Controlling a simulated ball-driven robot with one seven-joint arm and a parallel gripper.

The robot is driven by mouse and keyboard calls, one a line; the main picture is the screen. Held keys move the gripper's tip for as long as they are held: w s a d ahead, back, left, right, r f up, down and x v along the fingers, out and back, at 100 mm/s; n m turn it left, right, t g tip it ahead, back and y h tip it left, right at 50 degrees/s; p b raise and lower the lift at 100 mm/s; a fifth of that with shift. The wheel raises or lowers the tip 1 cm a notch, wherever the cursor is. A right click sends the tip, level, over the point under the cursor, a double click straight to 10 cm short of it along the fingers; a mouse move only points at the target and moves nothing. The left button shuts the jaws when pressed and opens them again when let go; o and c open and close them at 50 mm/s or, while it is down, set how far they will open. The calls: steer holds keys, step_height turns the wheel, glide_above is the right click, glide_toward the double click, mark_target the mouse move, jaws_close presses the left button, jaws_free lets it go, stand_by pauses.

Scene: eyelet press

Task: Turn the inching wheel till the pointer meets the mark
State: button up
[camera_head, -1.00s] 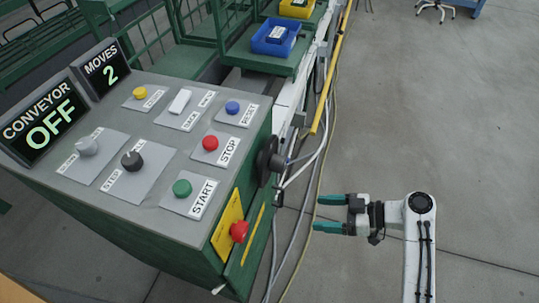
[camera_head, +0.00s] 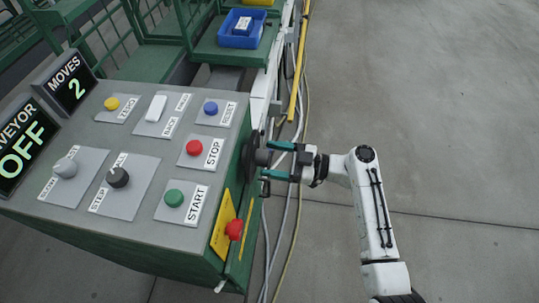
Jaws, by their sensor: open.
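The inching wheel (camera_head: 250,158) is a dark disc on the right side wall of the green console, seen nearly edge-on. A short dark knob (camera_head: 263,157) sticks out from it to the right. My gripper (camera_head: 267,160) is open, its two teal fingers reaching left, one above and one below the knob. The fingertips are close to the wheel; I cannot tell whether they touch the knob. No pointer or mark can be made out in this view.
The console top (camera_head: 150,135) carries several buttons and knobs. A conveyor display (camera_head: 18,150) reads OFF and a moves display (camera_head: 70,82) reads 2. A red mushroom button (camera_head: 234,229) is below the wheel. Cables run along the floor beside the console. Open floor (camera_head: 430,130) lies right.

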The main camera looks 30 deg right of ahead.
steer(key=shift+w+a, duration=0.4)
steer(key=shift+a, duration=0.1)
steer(key=shift+c, duration=0.4)
jaws_close()
